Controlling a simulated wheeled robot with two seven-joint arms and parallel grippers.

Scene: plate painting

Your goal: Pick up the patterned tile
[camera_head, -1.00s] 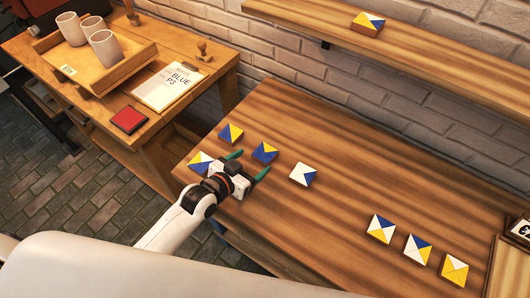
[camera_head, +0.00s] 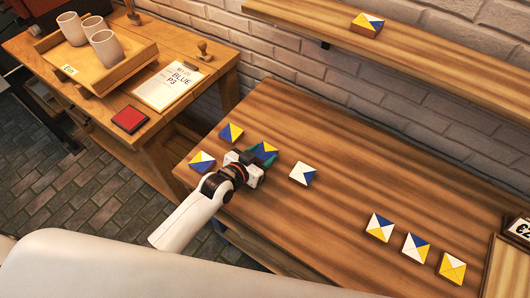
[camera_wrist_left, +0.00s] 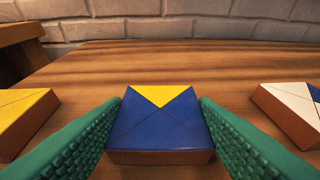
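A blue square tile with one yellow triangle (camera_head: 265,149) lies flat on the wooden table (camera_head: 340,190); in the left wrist view the same tile (camera_wrist_left: 160,122) is centred. My left gripper (camera_head: 262,160) is low at this tile. Its two green fingers (camera_wrist_left: 160,105) stand either side of the tile, close to its left and right edges. I see no clear grip on it, and the tile rests on the table. In the head view the gripper covers part of the tile. My right gripper is not in view.
Neighbouring tiles are yellow-blue (camera_head: 231,132), white-yellow-blue (camera_head: 202,161) and white-blue (camera_head: 302,174). Several more lie at the right, including a yellow-white one (camera_head: 452,267). Another tile (camera_head: 368,23) sits on the wall shelf (camera_head: 440,60). The table's middle is clear.

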